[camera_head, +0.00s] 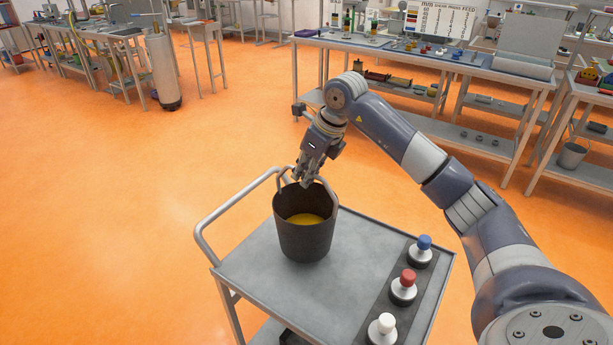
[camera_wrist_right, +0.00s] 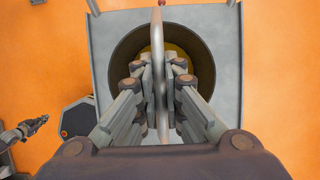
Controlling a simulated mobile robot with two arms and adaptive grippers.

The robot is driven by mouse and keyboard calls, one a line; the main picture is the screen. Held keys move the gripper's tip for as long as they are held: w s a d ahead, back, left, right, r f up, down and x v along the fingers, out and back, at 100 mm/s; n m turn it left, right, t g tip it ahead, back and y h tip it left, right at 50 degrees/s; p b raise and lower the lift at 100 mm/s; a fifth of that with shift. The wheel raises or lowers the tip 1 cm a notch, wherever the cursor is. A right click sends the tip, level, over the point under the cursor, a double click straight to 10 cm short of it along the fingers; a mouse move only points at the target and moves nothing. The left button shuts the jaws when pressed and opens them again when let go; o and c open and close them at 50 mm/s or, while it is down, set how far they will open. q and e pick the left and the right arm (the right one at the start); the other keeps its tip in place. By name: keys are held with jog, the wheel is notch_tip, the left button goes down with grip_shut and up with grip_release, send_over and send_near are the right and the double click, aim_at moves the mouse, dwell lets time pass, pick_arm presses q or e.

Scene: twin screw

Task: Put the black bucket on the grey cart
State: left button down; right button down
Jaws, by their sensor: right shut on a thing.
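The black bucket (camera_head: 305,235) is upright over the left part of the grey cart's top (camera_head: 345,285), with something yellow inside. Its base looks to rest on the cart top, though a tiny gap cannot be ruled out. My right gripper (camera_head: 306,184) is above the rim, shut on the bucket's raised handle. In the right wrist view the handle (camera_wrist_right: 158,60) runs between the fingers (camera_wrist_right: 160,85), with the bucket (camera_wrist_right: 204,65) below. What looks like my left gripper (camera_wrist_right: 38,124) shows small at the left edge of that view; its jaw state is unclear.
Knobs in blue (camera_head: 424,243), red (camera_head: 408,277) and white (camera_head: 386,318) stand on a dark strip on the cart's right side. The cart's push bar (camera_head: 230,205) rises at its left. Workbenches (camera_head: 430,52) stand behind. The orange floor to the left is clear.

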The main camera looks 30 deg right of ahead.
jog(key=f, duration=0.1)
jog(key=f+p, duration=0.1)
jog(key=w+d+f, duration=0.1)
jog(key=shift+w+f+p, duration=0.1)
jog(key=shift+f+p, duration=0.1)
jog(key=shift+p, duration=0.2)
jog(key=shift+f, duration=0.1)
jog(key=c, duration=1.7)
grip_release()
jog(key=shift+f, duration=0.1)
